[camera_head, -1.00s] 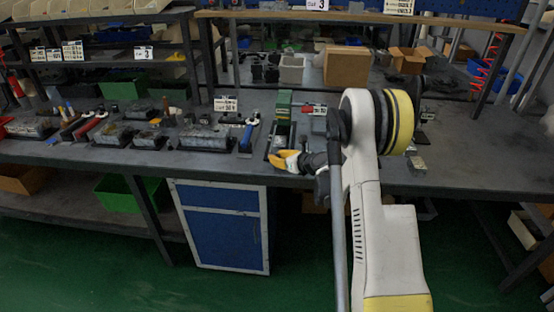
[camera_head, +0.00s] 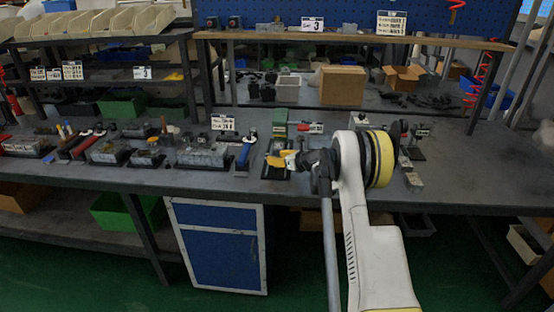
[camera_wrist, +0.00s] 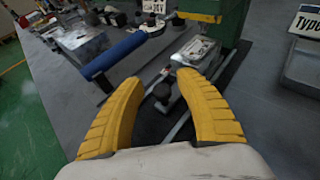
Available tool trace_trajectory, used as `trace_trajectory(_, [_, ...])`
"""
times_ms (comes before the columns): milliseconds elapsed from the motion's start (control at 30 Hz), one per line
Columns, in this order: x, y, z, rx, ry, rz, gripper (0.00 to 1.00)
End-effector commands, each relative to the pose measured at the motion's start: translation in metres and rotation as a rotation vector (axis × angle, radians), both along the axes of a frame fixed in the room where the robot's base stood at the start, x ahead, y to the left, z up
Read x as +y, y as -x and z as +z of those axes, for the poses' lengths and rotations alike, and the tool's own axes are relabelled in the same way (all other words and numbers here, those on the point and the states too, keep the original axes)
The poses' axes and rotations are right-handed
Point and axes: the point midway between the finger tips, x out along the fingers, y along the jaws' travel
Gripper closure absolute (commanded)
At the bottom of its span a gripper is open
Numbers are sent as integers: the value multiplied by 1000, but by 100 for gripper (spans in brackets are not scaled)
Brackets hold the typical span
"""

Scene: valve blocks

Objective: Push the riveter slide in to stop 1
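The riveter is a green upright block (camera_head: 280,122) on the bench, left of my forearm. It also shows at the top of the wrist view (camera_wrist: 217,18). In the wrist view, a silver slide block (camera_wrist: 196,52) sits between thin rails in front of the green block. A dark round knob (camera_wrist: 162,92) stands nearer to me, between and beyond my yellow fingers. My gripper (camera_wrist: 160,80) is open, with a clear gap between its fingertips. In the head view my gripper (camera_head: 281,159) is low over the front of the riveter. I cannot tell whether it touches the knob.
A blue-handled tool (camera_head: 246,150) lies just left of the riveter. A grey block fixture (camera_head: 203,155) is further left. A sign (camera_wrist: 306,22) stands right of the riveter in the wrist view. A cardboard box (camera_head: 341,86) is behind.

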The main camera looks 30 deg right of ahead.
Motion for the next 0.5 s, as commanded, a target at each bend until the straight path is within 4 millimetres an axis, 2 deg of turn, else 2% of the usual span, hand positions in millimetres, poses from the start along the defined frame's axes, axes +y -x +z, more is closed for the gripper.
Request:
trace_trajectory(267, [-2,4,0,2,2,-1,58])
trace_trajectory(367, [-4,16,4,3,1,-1,58])
trace_trajectory(500, [-10,43,16,2,1,-2,58])
